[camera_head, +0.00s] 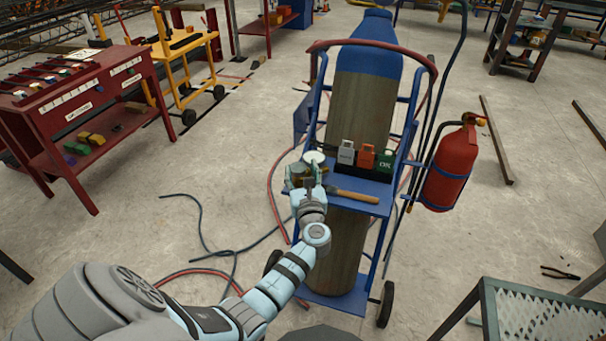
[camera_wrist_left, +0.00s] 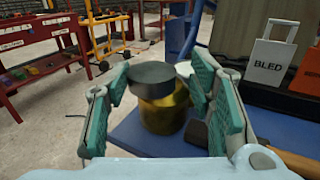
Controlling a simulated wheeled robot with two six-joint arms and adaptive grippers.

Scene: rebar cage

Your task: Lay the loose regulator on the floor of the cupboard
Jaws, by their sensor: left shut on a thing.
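The loose regulator, a brass body with a dark grey round cap (camera_wrist_left: 160,100), is between the two teal-padded fingers of my left gripper (camera_wrist_left: 162,112). In the head view the gripper (camera_head: 306,182) is at the left end of the blue trolley shelf (camera_head: 350,203), shut on the regulator. A pale round face (camera_head: 314,157) shows beside it. I cannot tell whether the regulator still touches the shelf. I cannot make out a cupboard in these views. My right gripper is not in view.
The trolley holds a tall blue-topped cylinder (camera_head: 362,90). Tags (camera_head: 366,157) and a wooden-handled tool (camera_head: 352,195) are on its shelf, close to the gripper. A red extinguisher (camera_head: 451,168) hangs at right. Hoses (camera_head: 205,235) lie on the floor. A red bench (camera_head: 75,110) stands left.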

